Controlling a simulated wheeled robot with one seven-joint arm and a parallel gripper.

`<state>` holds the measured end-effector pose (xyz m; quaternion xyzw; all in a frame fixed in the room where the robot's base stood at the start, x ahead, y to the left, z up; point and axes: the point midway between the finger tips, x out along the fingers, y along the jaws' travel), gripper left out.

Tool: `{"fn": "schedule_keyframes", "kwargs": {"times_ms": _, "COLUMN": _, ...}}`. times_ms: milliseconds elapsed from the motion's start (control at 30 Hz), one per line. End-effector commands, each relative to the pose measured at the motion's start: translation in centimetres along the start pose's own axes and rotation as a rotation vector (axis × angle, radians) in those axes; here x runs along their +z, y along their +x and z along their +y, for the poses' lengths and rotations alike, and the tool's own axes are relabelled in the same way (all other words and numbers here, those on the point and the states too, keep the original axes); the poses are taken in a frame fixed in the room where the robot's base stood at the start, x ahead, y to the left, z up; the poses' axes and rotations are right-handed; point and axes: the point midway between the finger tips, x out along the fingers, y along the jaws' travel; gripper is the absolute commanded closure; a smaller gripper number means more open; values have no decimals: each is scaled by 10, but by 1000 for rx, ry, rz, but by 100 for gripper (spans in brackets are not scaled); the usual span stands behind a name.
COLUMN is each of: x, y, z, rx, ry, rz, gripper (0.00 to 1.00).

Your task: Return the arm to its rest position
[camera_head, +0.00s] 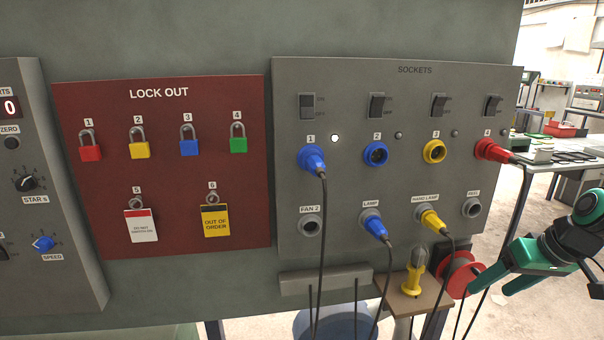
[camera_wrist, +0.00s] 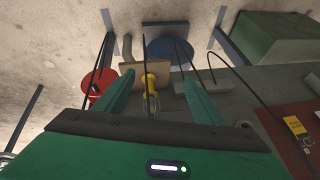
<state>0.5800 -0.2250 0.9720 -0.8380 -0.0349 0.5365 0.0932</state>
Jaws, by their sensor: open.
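My gripper (camera_head: 490,288) is at the lower right of the head view, green, with its two fingers apart and nothing between them. It points left toward the red cable reel (camera_head: 459,275) and the small shelf below the socket panel. In the wrist view my gripper (camera_wrist: 159,78) also shows open, with both green fingers spread. The yellow hand lamp (camera_wrist: 151,82) appears in the space between the fingers in that view, but the fingers do not grip it. Most of my arm is outside the head view.
The socket panel (camera_head: 400,190) holds several coloured plugs with hanging cables. The lock-out board (camera_head: 165,180) is to its left. The wooden shelf (camera_head: 395,298) sticks out below the sockets. A blue drum (camera_head: 335,324) stands beneath. A workbench (camera_head: 565,160) is at the back right.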

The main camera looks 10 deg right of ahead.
Motion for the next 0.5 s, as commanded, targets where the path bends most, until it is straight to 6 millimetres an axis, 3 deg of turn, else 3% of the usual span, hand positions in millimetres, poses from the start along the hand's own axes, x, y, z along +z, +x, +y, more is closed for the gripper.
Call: {"fn": "schedule_keyframes", "kwargs": {"times_ms": 500, "x": 99, "y": -37, "z": -36, "rx": 205, "ry": 274, "rz": -283, "gripper": 37}}
